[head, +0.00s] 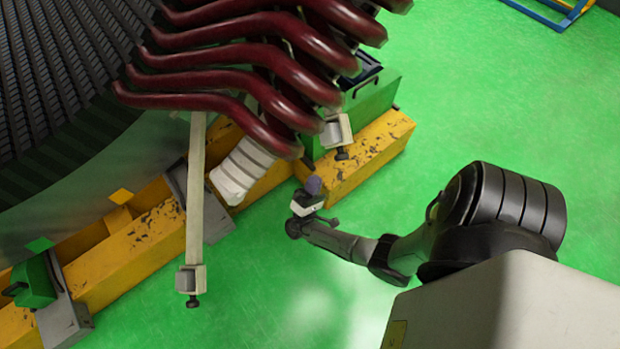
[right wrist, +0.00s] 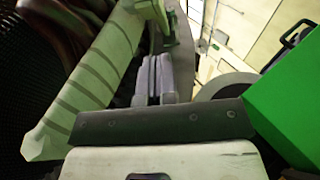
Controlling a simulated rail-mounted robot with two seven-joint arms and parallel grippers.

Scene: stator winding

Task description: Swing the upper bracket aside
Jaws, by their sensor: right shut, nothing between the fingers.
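A long pale bracket bar (head: 195,200) hangs in front of the stator, with a clamp block (head: 190,281) at its lower end. A second pale clamp block (head: 337,131) with a dark knob sits higher, beside the dark red coils. I cannot tell for sure which is the upper bracket. My right gripper (head: 314,187) is below the second clamp, apart from it, and right of the long bar. Its fingers (right wrist: 153,80) are shut and empty in the right wrist view. A pale part (right wrist: 150,10) shows just beyond the fingertips there. My left gripper is not in view.
Dark red coils (head: 230,55) overhang the top. A white ribbed block (head: 240,170) stands left of my right gripper and also shows in the right wrist view (right wrist: 90,85). Yellow beams (head: 370,150) and a green box (right wrist: 290,100) are close.

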